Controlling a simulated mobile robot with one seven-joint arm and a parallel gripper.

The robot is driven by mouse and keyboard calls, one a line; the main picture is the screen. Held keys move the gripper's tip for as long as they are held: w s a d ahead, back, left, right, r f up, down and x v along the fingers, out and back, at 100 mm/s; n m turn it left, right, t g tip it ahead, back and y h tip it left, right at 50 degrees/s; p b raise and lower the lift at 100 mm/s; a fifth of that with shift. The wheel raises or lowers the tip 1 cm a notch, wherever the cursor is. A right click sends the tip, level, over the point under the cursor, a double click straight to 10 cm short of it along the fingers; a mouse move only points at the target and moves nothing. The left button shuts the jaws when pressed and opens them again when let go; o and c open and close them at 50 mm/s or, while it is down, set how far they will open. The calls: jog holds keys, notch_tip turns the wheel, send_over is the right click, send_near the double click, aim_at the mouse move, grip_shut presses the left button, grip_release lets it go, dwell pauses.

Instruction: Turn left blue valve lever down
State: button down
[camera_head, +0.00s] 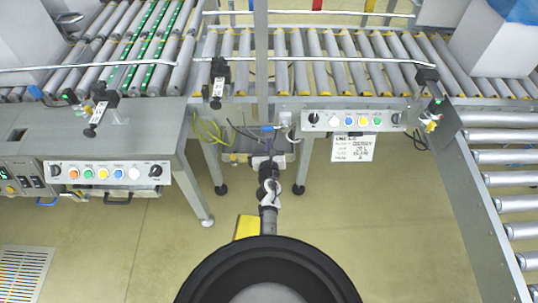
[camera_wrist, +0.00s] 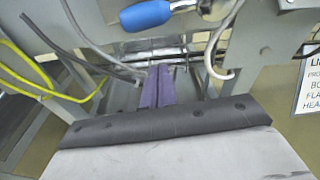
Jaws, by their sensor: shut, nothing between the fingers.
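The blue valve lever (camera_wrist: 146,14) shows at the top of the wrist view. Its blue grip lies nearly level, with a bare metal part at its right end. In the head view it is a small blue piece (camera_head: 268,128) under the conveyor frame. My gripper (camera_wrist: 158,72) has its two purple fingers together with nothing between them. The fingertips show below the lever in the wrist view, with a visible gap between. In the head view my gripper (camera_head: 269,158) is partly hidden by my own wrist. I cannot make out a second lever.
Yellow-green cables (camera_wrist: 45,75) and a grey hose hang left of my fingers. A curved grey pipe (camera_wrist: 212,55) stands close on the right. A white label sheet (camera_head: 352,149) hangs under a button panel (camera_head: 357,120) on the right. A grey table leg (camera_head: 194,190) stands left; the floor is open.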

jog(key=shift+w+a+r+p, duration=0.1)
jog(key=shift+w+r+p, duration=0.05)
jog(key=shift+r+p, duration=0.85)
jog(key=shift+w+a+r+p, duration=0.1)
jog(key=shift+r+p, duration=0.75)
jog(key=shift+p, duration=0.1)
jog(key=shift+a+r+p, duration=0.2)
jog(key=shift+r+p, duration=0.55)
jog(key=shift+r, duration=0.1)
notch_tip(320, 180, down, 5)
jog(key=b, duration=0.5)
jog(key=s+r+p, duration=0.1)
jog(key=s+r, duration=0.1)
jog(key=s, duration=0.7)
jog(key=shift+s+p, duration=0.2)
jog(key=shift+p, duration=0.2)
